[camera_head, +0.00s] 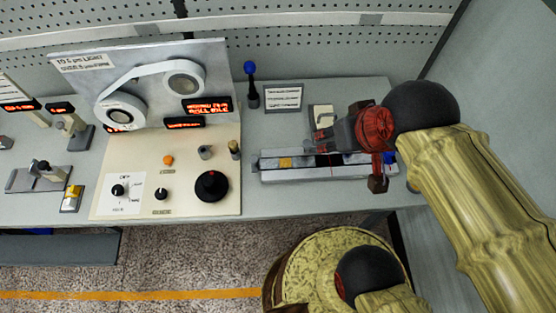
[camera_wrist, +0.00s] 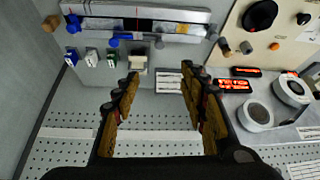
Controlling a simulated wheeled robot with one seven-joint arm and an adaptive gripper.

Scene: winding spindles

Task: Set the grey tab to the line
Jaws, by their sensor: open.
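A long light rail (camera_head: 285,176) lies near the table's front edge, with a yellow block, a thin red line (camera_head: 331,168) and a blue part at its right end. In the wrist view the rail (camera_wrist: 165,13) runs along the top, with the red line (camera_wrist: 137,12), the yellow block (camera_wrist: 182,28) and blue parts (camera_wrist: 112,42). I cannot single out the grey tab for certain; my gripper and arm cover part of the rail in the head view. My gripper (camera_wrist: 160,78) is open, nothing between its fingers. It hangs over the table near the rail's right half.
A cream switch-like block (camera_head: 322,113) and a white card (camera_head: 283,97) are behind the rail, with a blue-knobbed lever (camera_head: 251,85) farther left. Several small coloured blocks (camera_wrist: 92,57) show in the wrist view. A winding panel (camera_head: 135,150) with knobs stands left.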

